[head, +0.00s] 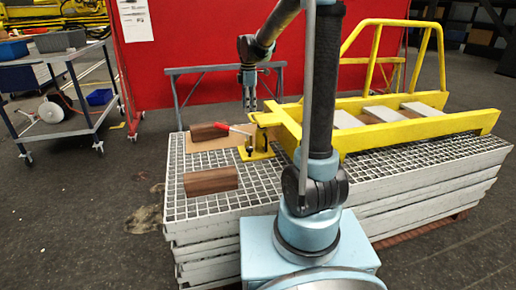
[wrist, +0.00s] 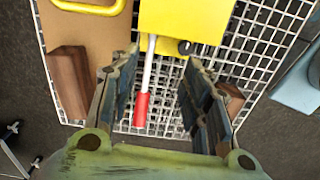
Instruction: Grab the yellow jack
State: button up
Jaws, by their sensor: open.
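The yellow jack (head: 257,153) stands on the grating near the left end of the yellow frame. Its handle with a red grip (head: 222,127) points left. In the wrist view, a flat yellow part of the jack (wrist: 185,20) shows at the top, cut off by the edge. A white rod with a red grip (wrist: 141,110) runs down from it. My gripper (head: 249,106) hangs above the jack, pointing down. In the wrist view my gripper (wrist: 161,58) is open and empty, with the rod and red grip seen between its fingers.
Wooden blocks lie on the grating (head: 208,181) and on a brown sheet (head: 205,146). The yellow frame (head: 420,126) with rails spans the grating's right side. A grey trestle (head: 190,70) and red wall (head: 190,35) stand behind. A cart (head: 75,95) stands left.

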send_over(248, 140)
jog(key=shift+n, duration=0.3)
notch_tip(248, 140, down, 13)
jog(key=shift+r, duration=0.1)
jog(key=shift+w+a+f, duration=0.1)
jog(key=shift+f, duration=1.2)
jog(key=shift+w+f, duration=0.1)
jog(key=shift+f, duration=1.15)
jog(key=shift+c, duration=0.5)
grip_shut()
